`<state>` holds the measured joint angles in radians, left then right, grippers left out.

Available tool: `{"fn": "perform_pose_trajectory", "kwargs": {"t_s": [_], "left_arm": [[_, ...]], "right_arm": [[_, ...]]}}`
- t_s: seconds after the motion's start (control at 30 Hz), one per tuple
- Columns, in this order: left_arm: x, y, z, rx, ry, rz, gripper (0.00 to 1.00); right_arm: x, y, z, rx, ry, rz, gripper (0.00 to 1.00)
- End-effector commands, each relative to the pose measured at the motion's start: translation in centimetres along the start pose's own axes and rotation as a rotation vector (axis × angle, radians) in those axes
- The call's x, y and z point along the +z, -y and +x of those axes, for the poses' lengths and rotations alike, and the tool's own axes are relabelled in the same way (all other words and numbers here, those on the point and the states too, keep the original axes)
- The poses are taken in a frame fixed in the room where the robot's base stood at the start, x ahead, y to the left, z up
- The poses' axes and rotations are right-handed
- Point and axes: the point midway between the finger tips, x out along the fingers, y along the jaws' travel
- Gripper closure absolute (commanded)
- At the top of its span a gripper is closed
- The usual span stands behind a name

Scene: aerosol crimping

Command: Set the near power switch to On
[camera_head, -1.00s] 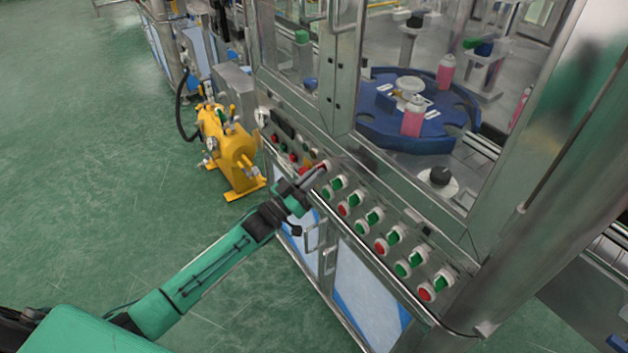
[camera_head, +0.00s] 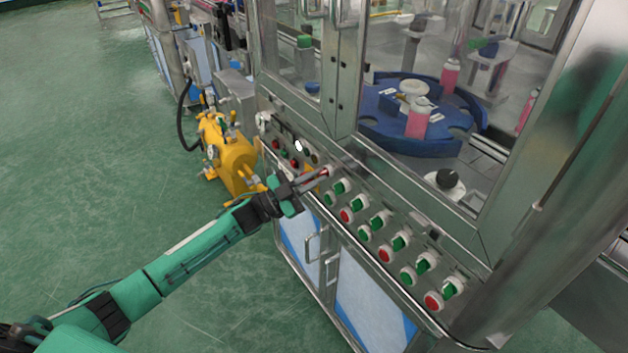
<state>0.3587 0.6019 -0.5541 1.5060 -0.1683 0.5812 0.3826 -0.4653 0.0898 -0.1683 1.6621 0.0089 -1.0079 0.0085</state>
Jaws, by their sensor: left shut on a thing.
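A sloped control panel (camera_head: 352,192) runs along the front of the machine, with red and green buttons and switches. Just beyond the gripper, a small white lamp (camera_head: 298,146) looks bright. My right gripper is not in view.
A row of buttons and green switches (camera_head: 365,231) lies right of the gripper. A yellow pump (camera_head: 230,158) stands on the floor at left. Glass guards enclose a blue turntable (camera_head: 385,137) with pink cans. Metal handles (camera_head: 311,248) stick out below the panel. Green floor is open at left.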

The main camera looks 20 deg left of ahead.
Motion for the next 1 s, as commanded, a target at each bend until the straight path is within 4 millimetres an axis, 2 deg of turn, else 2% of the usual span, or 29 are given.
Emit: {"fn": "perform_pose_trajectory", "kwargs": {"t_s": [0.53, 0.57, 0.6, 0.67, 1.0], "left_arm": [[0.06, -0.03, -0.05, 0.011, 0.002, 0.026, 1.0], [0.06, -0.03, -0.05, 0.011, 0.002, 0.026, 0.88], [0.06, -0.03, -0.04, 0.011, 0.002, 0.026, 0.8], [0.05, -0.03, -0.04, 0.011, 0.001, 0.025, 0.7], [0.08, -0.01, -0.37, 0.01, 0.002, 0.024, 0.7]], "right_arm": [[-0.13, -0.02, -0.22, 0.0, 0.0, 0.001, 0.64], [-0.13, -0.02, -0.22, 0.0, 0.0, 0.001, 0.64], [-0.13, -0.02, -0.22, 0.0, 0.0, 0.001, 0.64], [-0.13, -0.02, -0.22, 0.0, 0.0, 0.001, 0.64], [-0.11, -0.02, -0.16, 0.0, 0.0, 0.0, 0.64]]}}
